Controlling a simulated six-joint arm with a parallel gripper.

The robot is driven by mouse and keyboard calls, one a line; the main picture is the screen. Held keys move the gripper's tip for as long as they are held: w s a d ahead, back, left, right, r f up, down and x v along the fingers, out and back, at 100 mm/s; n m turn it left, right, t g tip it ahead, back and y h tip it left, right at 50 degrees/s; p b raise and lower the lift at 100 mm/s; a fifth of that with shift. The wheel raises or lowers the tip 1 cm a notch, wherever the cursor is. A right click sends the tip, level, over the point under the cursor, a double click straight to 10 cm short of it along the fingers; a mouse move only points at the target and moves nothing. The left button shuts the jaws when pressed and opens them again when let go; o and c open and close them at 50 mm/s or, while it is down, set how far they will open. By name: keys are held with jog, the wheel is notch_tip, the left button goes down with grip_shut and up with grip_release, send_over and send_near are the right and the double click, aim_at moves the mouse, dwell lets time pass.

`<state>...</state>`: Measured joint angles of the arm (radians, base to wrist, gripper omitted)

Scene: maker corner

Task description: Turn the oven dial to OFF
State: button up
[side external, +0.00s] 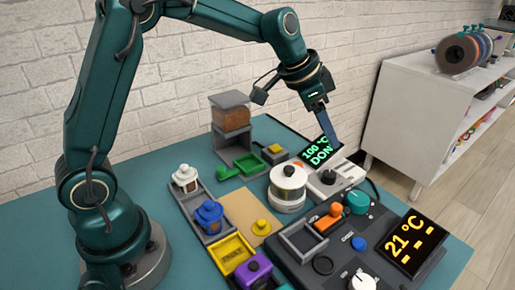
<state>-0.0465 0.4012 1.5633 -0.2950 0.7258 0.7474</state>
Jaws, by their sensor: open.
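My gripper (334,146) points down at the back right, in front of the display reading "100 °C DON", whose end it hides. Its fingers are seen nearly edge-on, and nothing shows between them. Below the fingertips is a pale unit (345,178) with a dark knob (328,177). A dark grey panel in front carries a teal knob (357,201) and a white dial (362,281), which is cut by the bottom edge. Which of these is the oven dial, and whether any points to OFF, I cannot tell; the markings are too small.
A glass jar with a white lid (288,184) stands left of the pale unit. An orange part (328,218), a blue button (359,244) and a "21 °C" display (406,244) are on the panel's side. Small lidded jars and trays fill the left. Bare teal table lies far left.

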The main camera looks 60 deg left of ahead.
jog(key=g, duration=0.2)
send_over(330, 173)
jog(key=s+a, duration=0.1)
jog(key=s, duration=0.1)
notch_tip(330, 173, down, 7)
jog(key=shift+s+r, duration=0.1)
jog(key=shift+r, duration=0.1)
jog(key=shift+t, duration=0.3)
jog(key=shift+x, duration=2.4)
grip_shut()
